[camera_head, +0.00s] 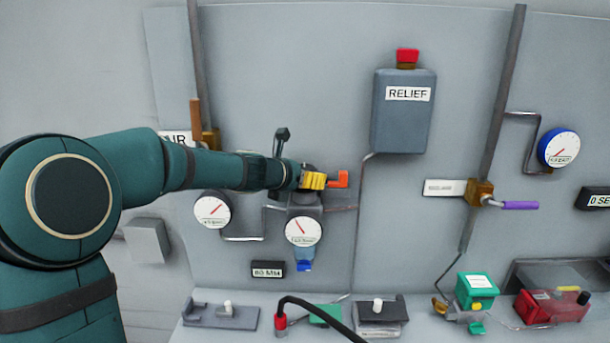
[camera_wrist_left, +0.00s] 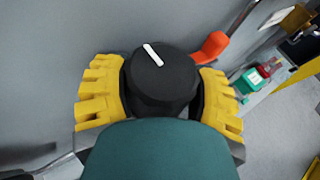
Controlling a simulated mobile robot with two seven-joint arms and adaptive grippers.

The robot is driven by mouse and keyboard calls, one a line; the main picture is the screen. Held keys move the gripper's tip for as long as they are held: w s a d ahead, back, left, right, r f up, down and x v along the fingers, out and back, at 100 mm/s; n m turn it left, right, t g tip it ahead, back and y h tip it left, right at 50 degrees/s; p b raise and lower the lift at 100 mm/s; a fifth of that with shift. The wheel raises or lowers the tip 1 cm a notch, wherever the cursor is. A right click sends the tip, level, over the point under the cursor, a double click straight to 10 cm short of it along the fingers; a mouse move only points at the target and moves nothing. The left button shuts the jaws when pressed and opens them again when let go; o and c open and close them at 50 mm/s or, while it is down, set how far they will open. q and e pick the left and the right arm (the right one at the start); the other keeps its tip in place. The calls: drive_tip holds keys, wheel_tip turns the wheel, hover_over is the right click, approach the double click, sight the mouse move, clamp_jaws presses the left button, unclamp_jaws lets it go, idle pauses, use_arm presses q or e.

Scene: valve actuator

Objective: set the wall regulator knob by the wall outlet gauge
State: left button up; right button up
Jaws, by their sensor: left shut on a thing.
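The wall regulator's black knob with a white pointer line (camera_wrist_left: 160,75) is in the left wrist view, between the yellow fingers. My left gripper (camera_head: 314,180) is shut on this knob, with a finger on each side of it. In the head view the gripper and arm hide most of the knob. A round white gauge (camera_head: 303,231) with a red needle sits just below the regulator. Another white gauge (camera_head: 212,209) is to its left. The needle readings are too small to tell. I do not see my right gripper.
An orange lever (camera_head: 339,179) is close beside the gripper on the right. A grey RELIEF box (camera_head: 402,115) with a red top is up to the right. A purple-handled valve (camera_head: 518,205) and blue-rimmed gauge (camera_head: 558,148) are farther right. Fixtures and a black hose (camera_head: 318,305) lie on the bench below.

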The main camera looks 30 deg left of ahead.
idle(0.4)
use_arm(q)
drive_tip(key=o, duration=1.2)
drive_tip(key=v, duration=1.2)
